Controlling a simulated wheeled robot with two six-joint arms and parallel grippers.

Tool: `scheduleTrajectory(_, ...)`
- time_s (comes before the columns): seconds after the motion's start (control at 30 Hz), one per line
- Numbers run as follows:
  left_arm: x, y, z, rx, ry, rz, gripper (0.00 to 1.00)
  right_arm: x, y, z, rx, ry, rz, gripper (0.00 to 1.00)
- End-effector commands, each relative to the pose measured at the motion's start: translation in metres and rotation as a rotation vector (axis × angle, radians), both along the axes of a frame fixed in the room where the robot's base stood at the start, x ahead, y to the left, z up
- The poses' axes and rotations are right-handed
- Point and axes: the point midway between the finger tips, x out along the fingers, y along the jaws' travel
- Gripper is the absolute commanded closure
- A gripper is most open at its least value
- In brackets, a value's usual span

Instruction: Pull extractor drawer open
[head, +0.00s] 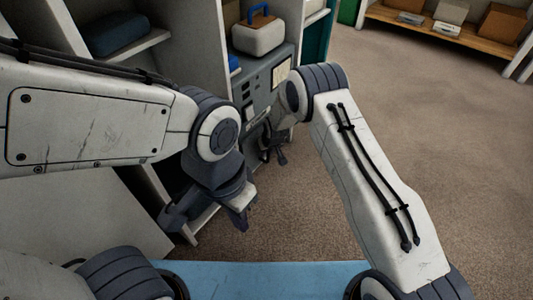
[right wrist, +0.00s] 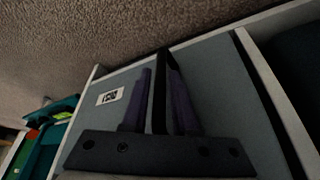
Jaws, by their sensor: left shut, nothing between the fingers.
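The extractor drawer front is a grey panel (right wrist: 215,75) with a small printed label (right wrist: 110,96) in the right wrist view. A dark upright handle bar (right wrist: 161,95) stands out from it. The two fingers of my right gripper (right wrist: 160,78) lie on either side of this bar; whether they press on it is unclear. In the head view my right gripper (head: 275,150) is low at the front of the grey extractor unit (head: 262,85), and my arm hides part of it. My left gripper (head: 178,216) is shut and empty, lower and nearer, beside the white cabinet.
A white case with a blue handle (head: 258,35) sits on the extractor unit. A blue item (head: 115,32) lies on a shelf at the left. A wooden bench with boxes (head: 450,25) is at the back right. The carpet (head: 440,120) on the right is clear.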

Motion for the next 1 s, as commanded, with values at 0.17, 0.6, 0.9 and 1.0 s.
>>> scheduleTrajectory(0.17,0.0,0.0,0.0001,0.0,0.0,0.0,1.0,-0.0003,-0.0002,0.0001,0.0,0.001,0.0,1.0)
scheduleTrajectory(0.6,0.0,0.0,0.0001,0.0,0.0,0.0,1.0,-0.0006,-0.0003,0.0,0.0,0.001,0.0,1.0)
scheduleTrajectory(0.9,0.0,0.0,0.0001,0.0,0.0,0.0,1.0,-0.0006,-0.0003,0.0,-0.001,0.002,0.0,1.0)
scheduleTrajectory(1.0,0.0,0.0,0.0001,0.0,0.0,0.0,1.0,-0.0006,-0.0003,0.0,-0.001,0.002,0.0,1.0)
